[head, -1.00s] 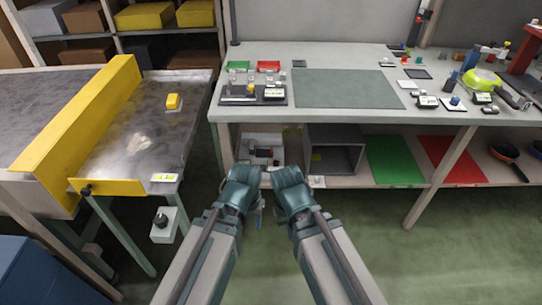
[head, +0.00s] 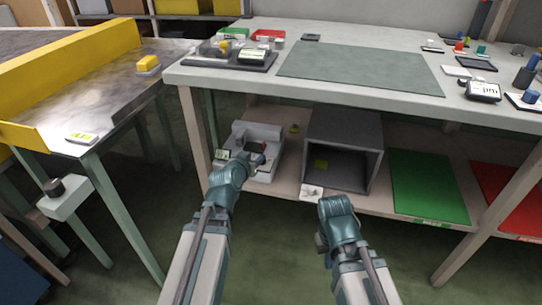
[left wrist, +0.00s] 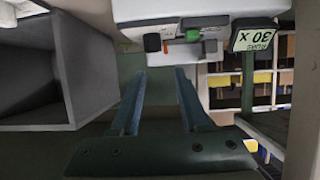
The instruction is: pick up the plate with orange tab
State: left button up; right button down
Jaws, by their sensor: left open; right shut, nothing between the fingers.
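A small orange tab (left wrist: 165,46) hangs beside a dark knob in the left wrist view, at the edge of a pale unit; a green tab (left wrist: 193,35) is to its right. The plate itself cannot be made out clearly. In the head view the pale grey unit (head: 240,133) stands on the lower shelf with a dark piece on top. My left gripper (head: 250,163) is at the front of this unit, and its open, empty fingers (left wrist: 160,72) point toward the orange tab, apart from it. My right gripper (head: 326,240) is shut and empty in front of the shelf.
An open grey box (head: 377,150) stands right of the unit, close to my left gripper. Green (head: 428,185) and red (head: 490,178) mats lie further right on the shelf. The worktop (head: 230,85) overhangs the shelf. A metal table (head: 110,95) stands left.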

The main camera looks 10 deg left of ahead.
pick_arm(q)
jog(key=shift+w+a, duration=0.1)
jog(key=shift+w, duration=0.25)
jog(key=b, duration=0.3)
send_near(263, 144)
jog(key=x, duration=0.4)
jog(key=shift+d+f, duration=0.3)
jog(key=shift+f, duration=0.05)
jog(key=shift+a+b+x, duration=0.15)
jog(key=shift+b+x, duration=0.4)
jog(key=shift+x, duration=0.85)
jog(key=shift+a+b+x, duration=0.2)
jog(key=shift+b+x, duration=0.35)
jog(key=shift+x, duration=0.9)
jog(key=shift+r, duration=0.25)
grip_shut()
